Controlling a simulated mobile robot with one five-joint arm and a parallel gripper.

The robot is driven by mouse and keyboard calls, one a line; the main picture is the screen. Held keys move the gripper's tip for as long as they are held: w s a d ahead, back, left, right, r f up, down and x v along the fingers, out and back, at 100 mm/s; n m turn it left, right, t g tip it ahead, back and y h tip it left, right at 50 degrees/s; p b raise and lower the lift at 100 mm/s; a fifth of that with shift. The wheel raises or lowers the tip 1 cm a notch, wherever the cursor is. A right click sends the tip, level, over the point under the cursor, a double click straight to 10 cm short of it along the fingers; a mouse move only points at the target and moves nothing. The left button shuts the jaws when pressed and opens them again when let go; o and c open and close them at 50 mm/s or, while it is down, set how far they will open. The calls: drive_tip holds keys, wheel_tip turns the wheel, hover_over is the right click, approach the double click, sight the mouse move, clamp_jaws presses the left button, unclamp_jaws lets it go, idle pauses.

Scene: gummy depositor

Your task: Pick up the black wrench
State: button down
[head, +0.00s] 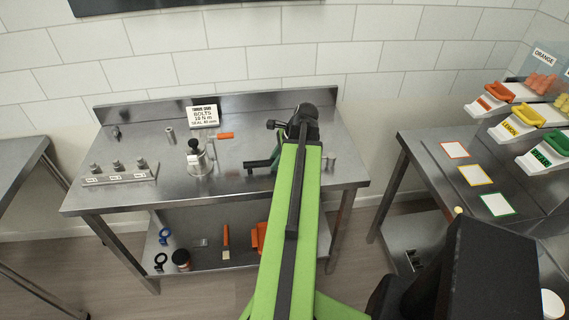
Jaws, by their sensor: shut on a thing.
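My green arm reaches over the steel table, and its dark end stands near the table's right half. My gripper (281,154) is mostly hidden behind the arm and is shut on the black wrench (261,163). The wrench shows as a dark bar sticking out to the left of the arm, with a short end turned down close to the tabletop. The rest of it is hidden behind the arm. I cannot tell whether it touches the table.
A steel table (130,204) holds a metal fixture (200,160), a bolt rack (120,173), a sign (203,116) and an orange-handled tool (220,136). A second table (425,160) with coloured bins stands right.

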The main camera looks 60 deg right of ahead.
drive_tip(key=shift+r, duration=0.1)
wheel_tip(320, 180, up, 4)
drive_tip(key=p, duration=0.4)
drive_tip(key=shift+r, duration=0.1)
drive_tip(key=s+d+r+p, duration=0.2)
drive_tip(key=s+r+p, duration=0.4)
drive_tip(key=s, duration=0.5)
drive_tip(key=shift+s+d+r+p, duration=0.2)
drive_tip(key=shift+d+r+p, duration=0.15)
drive_tip(key=shift+p, duration=0.2)
drive_tip(key=c, duration=1.8)
unclamp_jaws()
clamp_jaws()
